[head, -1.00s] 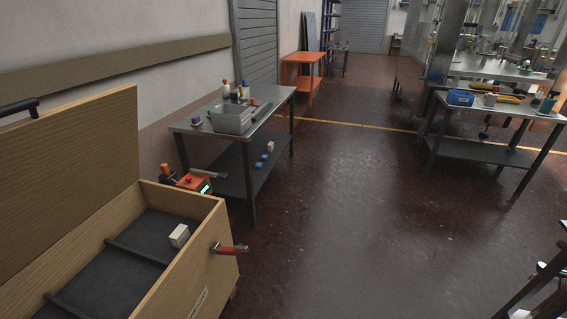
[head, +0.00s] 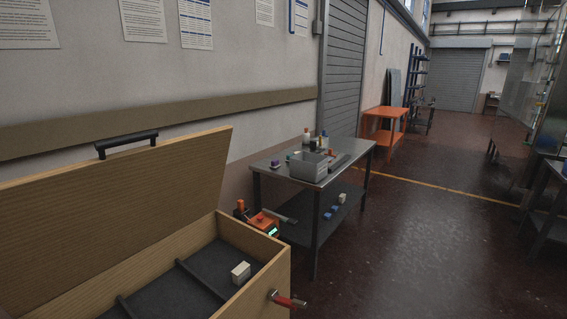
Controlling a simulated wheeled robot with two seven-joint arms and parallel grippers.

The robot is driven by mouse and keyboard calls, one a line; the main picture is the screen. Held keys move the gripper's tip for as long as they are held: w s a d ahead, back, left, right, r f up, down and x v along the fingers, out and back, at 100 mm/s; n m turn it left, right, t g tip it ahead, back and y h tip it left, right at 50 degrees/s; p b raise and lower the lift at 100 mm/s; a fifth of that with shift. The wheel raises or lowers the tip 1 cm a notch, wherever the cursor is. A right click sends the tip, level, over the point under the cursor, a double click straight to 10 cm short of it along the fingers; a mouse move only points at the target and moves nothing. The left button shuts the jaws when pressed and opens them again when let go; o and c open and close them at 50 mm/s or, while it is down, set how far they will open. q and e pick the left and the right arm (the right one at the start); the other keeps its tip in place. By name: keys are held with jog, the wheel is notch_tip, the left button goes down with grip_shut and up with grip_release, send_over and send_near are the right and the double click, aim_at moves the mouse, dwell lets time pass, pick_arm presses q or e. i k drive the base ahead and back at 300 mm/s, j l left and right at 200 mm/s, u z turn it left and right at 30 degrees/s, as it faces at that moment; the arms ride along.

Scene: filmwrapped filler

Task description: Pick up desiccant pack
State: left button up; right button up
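A small off-white block-shaped pack (head: 241,271), which may be the desiccant pack, lies on the dark floor of an open wooden crate (head: 262,290) at the lower left. It sits near the crate's right wall, in the compartment right of a dark divider bar (head: 200,281). Another small pale block (head: 342,198) lies on the lower shelf of the metal table; I cannot tell what it is. Neither of my grippers shows in the head view.
The crate's lid (head: 120,215) stands open. A red-handled latch (head: 288,299) sticks out from its front. Behind it are an orange device (head: 263,222) and a metal table (head: 262,164) carrying a grey bin (head: 309,168). The floor (head: 420,255) to the right is clear.

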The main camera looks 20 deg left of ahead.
aim_at(242, 272)
jog(key=u, duration=1.65)
jog(key=i+l, duration=0.15)
jog(key=l, duration=0.25)
jog(key=i+l+u, duration=0.1)
jog(key=l, duration=0.25)
jog(key=i+l, duration=0.2)
jog(key=l, duration=0.2)
jog(key=i+l+u, duration=0.1)
jog(key=l, duration=0.3)
jog(key=i+l, duration=0.2)
jog(key=l, duration=0.15)
